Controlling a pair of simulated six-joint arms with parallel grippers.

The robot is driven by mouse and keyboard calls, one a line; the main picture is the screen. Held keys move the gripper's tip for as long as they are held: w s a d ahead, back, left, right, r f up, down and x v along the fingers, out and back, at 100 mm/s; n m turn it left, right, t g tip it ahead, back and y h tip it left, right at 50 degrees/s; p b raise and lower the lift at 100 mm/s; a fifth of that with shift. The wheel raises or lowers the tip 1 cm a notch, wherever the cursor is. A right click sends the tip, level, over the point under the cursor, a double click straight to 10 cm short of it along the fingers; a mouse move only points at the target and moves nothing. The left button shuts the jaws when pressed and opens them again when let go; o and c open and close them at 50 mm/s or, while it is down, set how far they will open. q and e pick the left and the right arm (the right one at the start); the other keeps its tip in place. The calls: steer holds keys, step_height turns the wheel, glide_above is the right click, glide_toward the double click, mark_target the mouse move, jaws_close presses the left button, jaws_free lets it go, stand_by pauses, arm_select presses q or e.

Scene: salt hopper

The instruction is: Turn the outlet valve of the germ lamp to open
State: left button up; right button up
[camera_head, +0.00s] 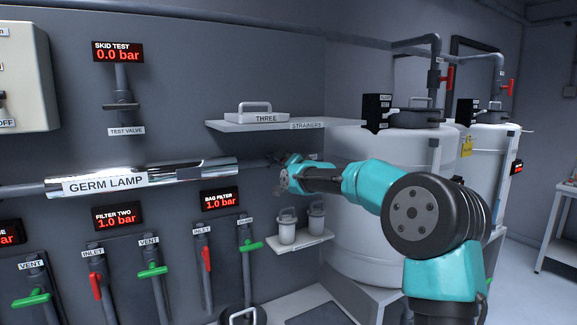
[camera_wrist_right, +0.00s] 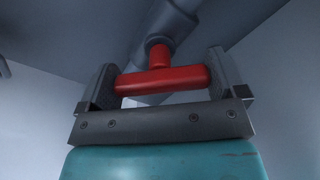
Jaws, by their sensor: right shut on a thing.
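The germ lamp (camera_head: 140,178) is a shiny horizontal tube on the grey wall panel, with a label reading GERM LAMP. My right arm reaches in from the right, and my right gripper (camera_head: 281,178) is at the right end of the lamp's pipe. In the right wrist view a red valve handle (camera_wrist_right: 162,80) lies crosswise between the two fingers of my right gripper (camera_wrist_right: 163,85), which is shut on it. The handle's stem joins a grey pipe (camera_wrist_right: 165,30). In the head view the gripper and arm hide this handle. My left gripper is not in view.
A shelf (camera_head: 262,125) labelled STRAINERS is above the gripper. A small shelf (camera_head: 300,243) with two white cups is below it. Large white tanks (camera_head: 365,215) stand behind my right arm. Red and green valve handles (camera_head: 207,259) line the lower panel.

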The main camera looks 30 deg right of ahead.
steer(key=n, duration=0.4)
steer(key=shift+n, duration=0.3)
steer(key=n, duration=0.4)
steer(key=shift+n, duration=0.3)
steer(key=o, duration=0.6)
steer(key=shift+s, duration=0.1)
steer(key=s, duration=1.7)
steer(key=shift+s+a, duration=0.15)
steer(key=shift+a, duration=0.15)
